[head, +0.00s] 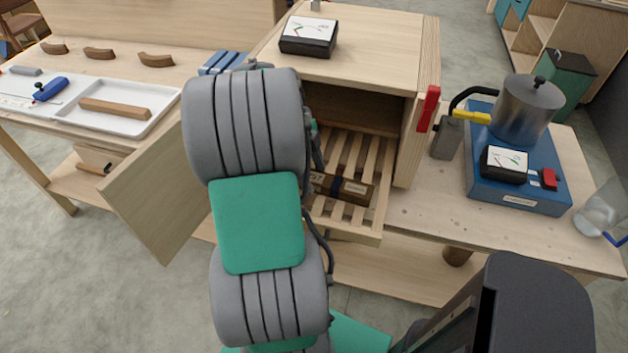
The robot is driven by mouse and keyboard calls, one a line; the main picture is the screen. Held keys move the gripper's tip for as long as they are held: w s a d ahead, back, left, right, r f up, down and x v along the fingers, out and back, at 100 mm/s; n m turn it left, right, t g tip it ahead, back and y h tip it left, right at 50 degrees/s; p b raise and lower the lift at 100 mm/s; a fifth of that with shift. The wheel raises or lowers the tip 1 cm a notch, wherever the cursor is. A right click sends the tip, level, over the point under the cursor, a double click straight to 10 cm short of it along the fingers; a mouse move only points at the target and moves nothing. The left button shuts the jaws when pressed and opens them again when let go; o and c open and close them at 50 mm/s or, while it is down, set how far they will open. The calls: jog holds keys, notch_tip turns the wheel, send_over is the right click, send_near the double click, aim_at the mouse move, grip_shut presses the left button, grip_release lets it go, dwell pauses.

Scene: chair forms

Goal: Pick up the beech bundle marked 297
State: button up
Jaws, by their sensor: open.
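A brown wooden bundle (354,191) lies on the slatted rack (368,234) of the open wooden cabinet. My grey and green arm reaches up across the middle of the head view, in front of the cabinet opening. My gripper is not visible; the arm hides that area.
The cabinet door (165,195) stands open to the left. A white tray (150,124) with a wooden bar lies on the left bench. A metal pot (527,108) stands on a blue base (520,195) at right. A glass jar (602,210) is near the right edge.

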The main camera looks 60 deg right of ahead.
grip_shut()
dwell(0.8)
